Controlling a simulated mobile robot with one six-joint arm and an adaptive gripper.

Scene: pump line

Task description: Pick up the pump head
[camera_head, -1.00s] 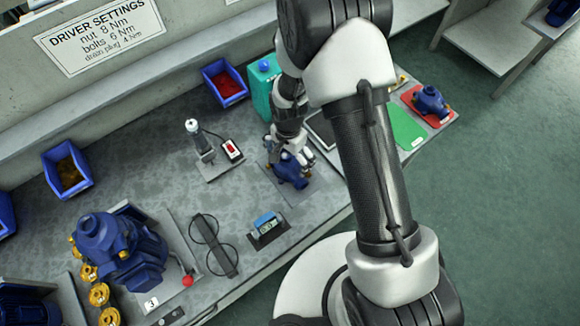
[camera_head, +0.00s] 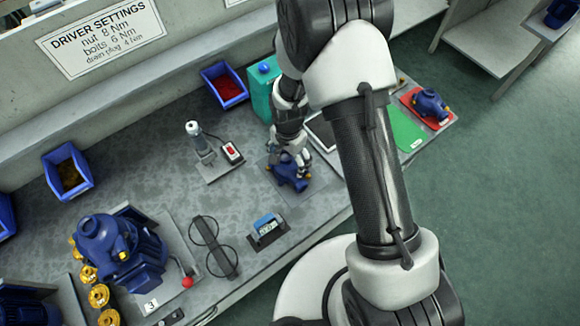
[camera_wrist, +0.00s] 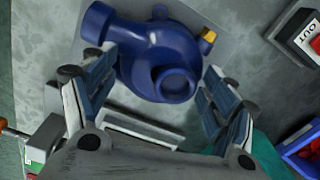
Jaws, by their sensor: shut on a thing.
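The blue pump head (camera_head: 287,177) is at a grey mat (camera_head: 303,197) near the middle of the bench, under my gripper (camera_head: 290,160). In the wrist view the pump head (camera_wrist: 165,62) is a rounded blue casting with a round port facing the camera and a brass fitting at its upper right. My gripper (camera_wrist: 160,75) has one finger on each side of it and is shut on it. Parts of its sides are hidden by the fingers. I cannot tell whether it is clear of the mat.
Another blue pump head (camera_head: 431,103) is on a red mat at the right, beside a green mat (camera_head: 405,132). A red-button box (camera_head: 232,152), a blue meter (camera_head: 266,225), a teal box (camera_head: 262,88) and a red-filled bin (camera_head: 225,85) stand around. A large blue pump (camera_head: 120,248) is front left.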

